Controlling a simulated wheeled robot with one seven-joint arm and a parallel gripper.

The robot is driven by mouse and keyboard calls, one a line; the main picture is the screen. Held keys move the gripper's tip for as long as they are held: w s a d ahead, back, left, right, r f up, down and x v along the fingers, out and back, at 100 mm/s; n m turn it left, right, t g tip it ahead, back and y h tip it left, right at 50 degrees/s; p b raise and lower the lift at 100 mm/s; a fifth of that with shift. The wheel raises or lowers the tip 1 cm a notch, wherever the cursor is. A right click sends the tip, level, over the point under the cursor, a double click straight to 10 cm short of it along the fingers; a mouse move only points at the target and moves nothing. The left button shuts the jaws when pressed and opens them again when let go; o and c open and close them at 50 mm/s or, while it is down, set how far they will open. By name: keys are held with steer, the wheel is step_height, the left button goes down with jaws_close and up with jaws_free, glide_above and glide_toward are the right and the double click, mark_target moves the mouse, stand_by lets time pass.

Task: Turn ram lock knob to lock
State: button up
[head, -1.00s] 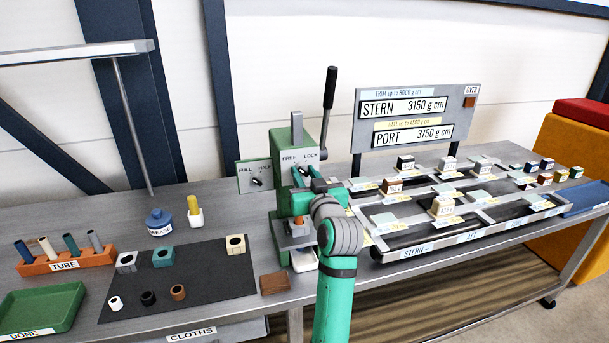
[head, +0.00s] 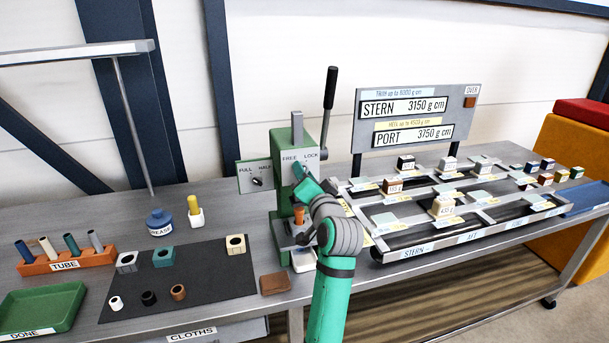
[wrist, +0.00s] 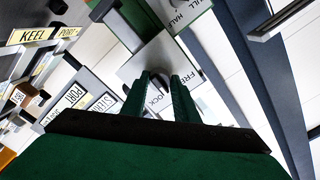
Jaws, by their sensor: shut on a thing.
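The green press (head: 282,215) stands on the bench with a grey plate (head: 292,158) marked FREE on the left and LOCK on the right. My gripper (head: 299,171) reaches this plate and is shut on the ram lock knob just below the two words. In the wrist view my two green fingers (wrist: 164,76) point at the plate between the words FREE and LOCK.
A FULL/HALF selector (head: 256,181) sits just left of the plate. A black-gripped lever (head: 330,88) rises to the right. A compartmented tray (head: 400,252) with blocks lies right of my arm. An orange piece (head: 299,215) is in the press below the gripper.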

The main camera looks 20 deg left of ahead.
steer(key=shift+m, duration=4.1)
steer(key=o, duration=1.1)
steer(key=shift+c, duration=0.2)
steer(key=shift+s, duration=0.1)
steer(key=v, duration=1)
steer(key=shift+s+d, duration=0.25)
steer(key=shift+d, duration=0.05)
